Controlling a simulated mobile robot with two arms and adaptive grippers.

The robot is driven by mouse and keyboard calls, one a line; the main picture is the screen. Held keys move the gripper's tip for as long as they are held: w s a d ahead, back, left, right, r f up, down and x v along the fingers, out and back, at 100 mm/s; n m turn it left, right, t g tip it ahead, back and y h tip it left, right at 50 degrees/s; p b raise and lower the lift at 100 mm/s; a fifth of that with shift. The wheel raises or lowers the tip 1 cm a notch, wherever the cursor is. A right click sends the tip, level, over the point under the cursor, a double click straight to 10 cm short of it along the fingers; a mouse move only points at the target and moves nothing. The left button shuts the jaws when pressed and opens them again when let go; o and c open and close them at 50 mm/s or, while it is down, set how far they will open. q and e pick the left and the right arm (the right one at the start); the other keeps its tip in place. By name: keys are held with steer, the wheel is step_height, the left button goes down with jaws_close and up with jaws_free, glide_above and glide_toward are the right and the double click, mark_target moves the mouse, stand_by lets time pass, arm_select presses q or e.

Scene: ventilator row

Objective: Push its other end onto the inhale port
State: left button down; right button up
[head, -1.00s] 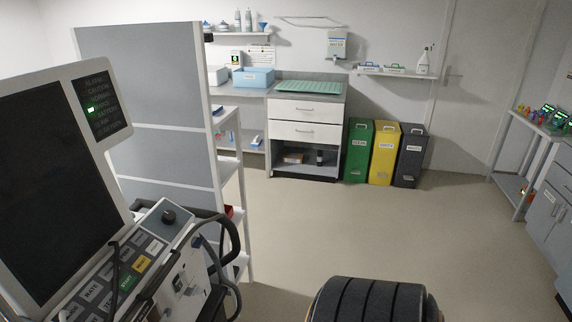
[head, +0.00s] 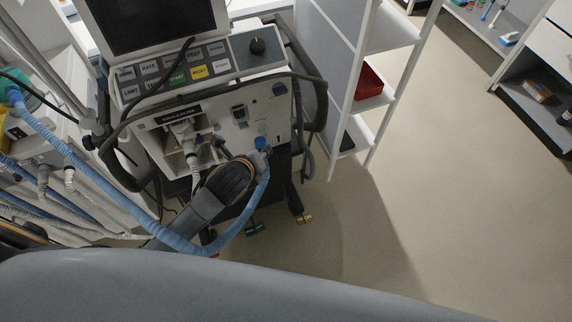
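The ventilator has a white front panel (head: 215,120) below its screen. A blue hose (head: 95,180) runs from a teal connector (head: 14,95) at the upper left, sags low, and curves up to the right side of the panel. A blue piece (head: 262,143) sits there at the panel, close to the hose's upper end (head: 265,170). I cannot tell whether it is the inhale port or a hose fitting, or whether the end is seated. My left gripper (head: 250,161) is close to this end; its dark wrist hides the fingers. My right gripper is not in view.
Dark cables and side rails (head: 310,85) surround the ventilator. White corrugated tubes (head: 193,165) hang at its front. A white shelf rack (head: 372,105) with a red bin (head: 368,82) stands to the right. Open floor (head: 450,220) lies at the right.

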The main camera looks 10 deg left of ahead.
arm_select(q)
step_height(320, 180, down, 9)
steer(key=w+d+n+t+b, duration=0.1)
steer(key=w+d+n+t, duration=0.1)
steer(key=d+n, duration=0.15)
steer(key=w+a+b, duration=0.1)
steer(key=w+a, duration=0.2)
steer(key=w, duration=0.2)
steer(key=shift+w+a+f+b, duration=0.15)
steer(key=shift+a+b, duration=0.05)
steer(key=shift+b, duration=0.1)
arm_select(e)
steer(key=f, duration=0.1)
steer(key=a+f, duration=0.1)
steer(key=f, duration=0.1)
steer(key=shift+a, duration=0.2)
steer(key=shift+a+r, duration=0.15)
arm_select(q)
steer(key=shift+w+a+p, duration=0.1)
steer(key=shift+w+p, duration=0.05)
steer(key=shift+p, duration=0.25)
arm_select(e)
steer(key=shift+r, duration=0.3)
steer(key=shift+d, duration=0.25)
arm_select(q)
steer(key=shift+w+a, duration=0.2)
steer(key=shift+w, duration=0.1)
